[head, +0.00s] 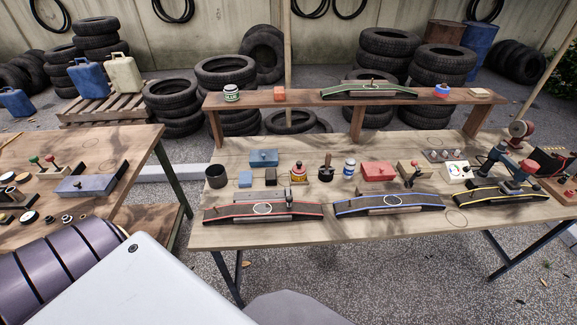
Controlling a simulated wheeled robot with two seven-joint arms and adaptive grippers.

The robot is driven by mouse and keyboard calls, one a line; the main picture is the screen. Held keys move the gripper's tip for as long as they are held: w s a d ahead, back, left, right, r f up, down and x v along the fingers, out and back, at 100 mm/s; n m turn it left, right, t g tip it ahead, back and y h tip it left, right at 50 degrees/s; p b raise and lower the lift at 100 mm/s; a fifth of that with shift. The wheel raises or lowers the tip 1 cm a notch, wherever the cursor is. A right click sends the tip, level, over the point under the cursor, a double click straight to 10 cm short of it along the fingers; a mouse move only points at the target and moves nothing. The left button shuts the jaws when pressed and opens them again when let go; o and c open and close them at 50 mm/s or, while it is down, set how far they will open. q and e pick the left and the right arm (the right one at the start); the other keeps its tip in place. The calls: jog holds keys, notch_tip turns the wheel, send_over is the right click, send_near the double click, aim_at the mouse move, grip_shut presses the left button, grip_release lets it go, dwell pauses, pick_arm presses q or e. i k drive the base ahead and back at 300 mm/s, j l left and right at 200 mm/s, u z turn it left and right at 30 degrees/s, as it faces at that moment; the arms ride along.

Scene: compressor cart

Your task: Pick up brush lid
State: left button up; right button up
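A small dark pot with an upright brush-like handle (326,168) stands among the cans in the middle of the workbench; it is the likeliest brush lid, but it is too small to tell whether the lid is separate from the pot. To its left is a yellow and red can (298,174). To its right is a white and blue can (349,168). Neither of my grippers is in view.
The workbench (235,236) also holds a red box (378,172), a blue box (264,158), a black cup (216,176) and ramp-like trays along its front edge. A raised shelf (300,98) runs behind. A second table (125,150) stands left, across a gap.

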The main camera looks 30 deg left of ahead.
aim_at(298, 168)
jog(key=i+l+u, duration=0.25)
jog(key=l, duration=0.15)
jog(key=l+u, duration=0.25)
jog(key=i+l+u, duration=0.25)
jog(key=l, duration=0.3)
jog(key=k, duration=0.1)
